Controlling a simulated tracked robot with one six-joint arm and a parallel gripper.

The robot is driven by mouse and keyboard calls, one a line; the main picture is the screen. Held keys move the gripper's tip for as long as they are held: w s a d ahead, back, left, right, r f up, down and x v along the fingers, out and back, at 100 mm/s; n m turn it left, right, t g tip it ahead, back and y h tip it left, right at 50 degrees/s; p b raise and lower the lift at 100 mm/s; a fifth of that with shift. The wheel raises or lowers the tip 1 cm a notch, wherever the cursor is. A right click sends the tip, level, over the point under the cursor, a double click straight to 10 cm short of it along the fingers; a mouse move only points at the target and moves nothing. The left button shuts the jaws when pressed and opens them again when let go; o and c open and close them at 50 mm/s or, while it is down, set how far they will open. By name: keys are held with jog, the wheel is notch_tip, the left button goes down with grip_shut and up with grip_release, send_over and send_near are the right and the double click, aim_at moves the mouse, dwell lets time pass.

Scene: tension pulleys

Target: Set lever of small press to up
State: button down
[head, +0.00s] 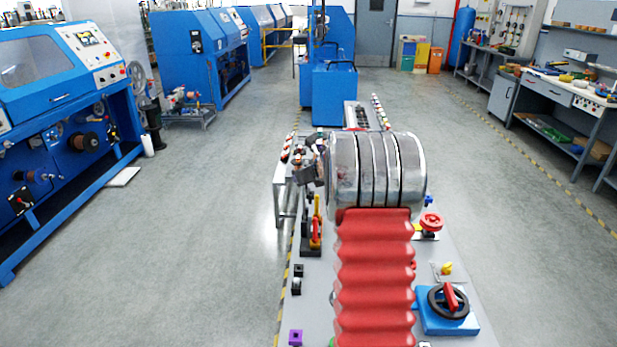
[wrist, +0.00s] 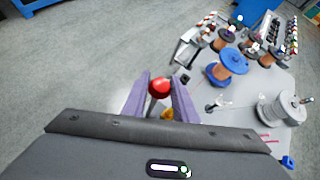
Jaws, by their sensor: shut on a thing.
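My gripper (wrist: 164,84) shows in the wrist view with its two purple-grey fingers on either side of a round red knob (wrist: 159,87), shut on it. The knob looks like the end of the lever of the small press. A bit of yellow (wrist: 167,114) shows just below it, between the fingers. The press body and the rest of the lever are hidden by my gripper, so I cannot tell the lever's angle. In the head view my arm hides most of this area, and I cannot make out the knob there.
The wrist view shows a blue-flanged copper spool (wrist: 227,66), a white drum (wrist: 284,108) and several smaller spools on the bench to the right. In the head view a red handwheel (head: 431,222) and a blue-based rotary handle (head: 448,305) stand right of my arm. Open floor lies left.

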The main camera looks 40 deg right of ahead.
jog(key=shift+w+a+f, duration=0.1)
jog(key=shift+w+a, duration=0.05)
jog(key=shift+a, duration=0.15)
jog(key=c, duration=1.4)
grip_release()
jog(key=shift+c, duration=0.2)
jog(key=shift+d, duration=0.1)
jog(key=shift+s+r, duration=0.3)
jog(key=shift+s, duration=0.05)
jog(key=v, duration=1.3)
jog(key=shift+f, duration=0.1)
